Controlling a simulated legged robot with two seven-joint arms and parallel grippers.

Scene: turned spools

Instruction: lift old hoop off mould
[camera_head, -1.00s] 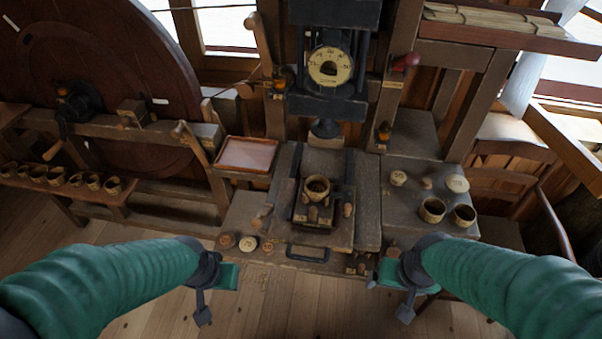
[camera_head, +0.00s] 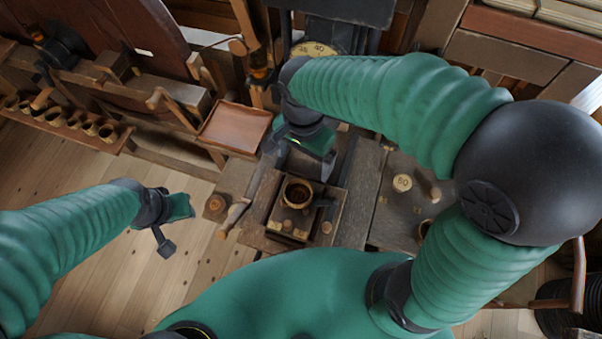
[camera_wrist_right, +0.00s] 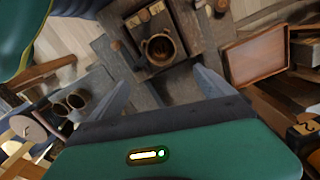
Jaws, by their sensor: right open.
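The hoop, a round dark-rimmed wooden ring (camera_head: 297,192), sits on the square block of the mould (camera_head: 289,223) at the middle of the bench. In the right wrist view the hoop (camera_wrist_right: 160,48) shows ahead of the fingers, near the top middle. I cannot tell the hoop's wall from the mould inside it. My right gripper (camera_head: 301,160) is open and empty, just behind the hoop and apart from it; in the wrist view its two fingers (camera_wrist_right: 163,88) spread on either side. My left gripper (camera_head: 170,222) hangs at the left over the floor, away from the bench; its jaw opening is unclear.
A reddish-brown tray (camera_head: 234,127) lies left of the mould. The press with its yellow dial (camera_head: 313,49) stands behind, partly hidden by my right arm. Several cups (camera_head: 72,119) line the left shelf.

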